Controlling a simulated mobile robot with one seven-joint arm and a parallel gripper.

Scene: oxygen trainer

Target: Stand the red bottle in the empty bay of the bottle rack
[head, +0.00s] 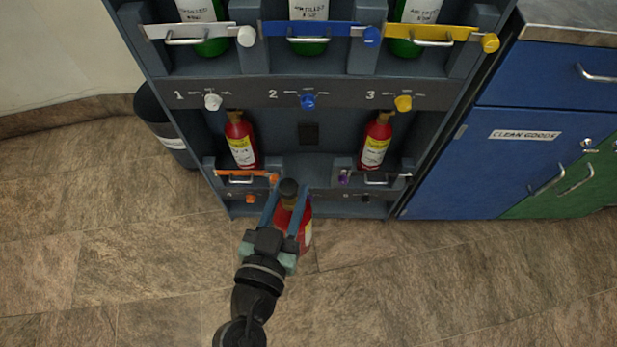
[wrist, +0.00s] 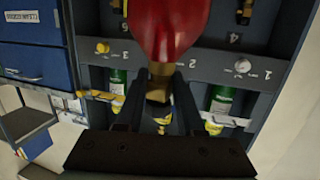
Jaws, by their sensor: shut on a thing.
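The red bottle (head: 306,229) is held in my gripper (head: 288,207), in front of the rack's lower row. In the wrist view the red bottle (wrist: 170,28) shows its rounded shoulder and brass neck, with my gripper's fingers (wrist: 160,92) on either side of the neck. My gripper is shut on it. The bottle rack (head: 290,91) has an empty bay (head: 309,150) in the middle of its lower row, with a dark square on the back wall. The bottle is outside the bay, in front of and below its opening. My arm hides part of the bottle.
Red bottles stand in the bays left (head: 241,145) and right (head: 376,145) of the empty one, behind bars. Green bottles fill the upper row. A dark bin (head: 160,125) stands left of the rack, and a blue cabinet (head: 470,165) adjoins its right. The floor in front is clear.

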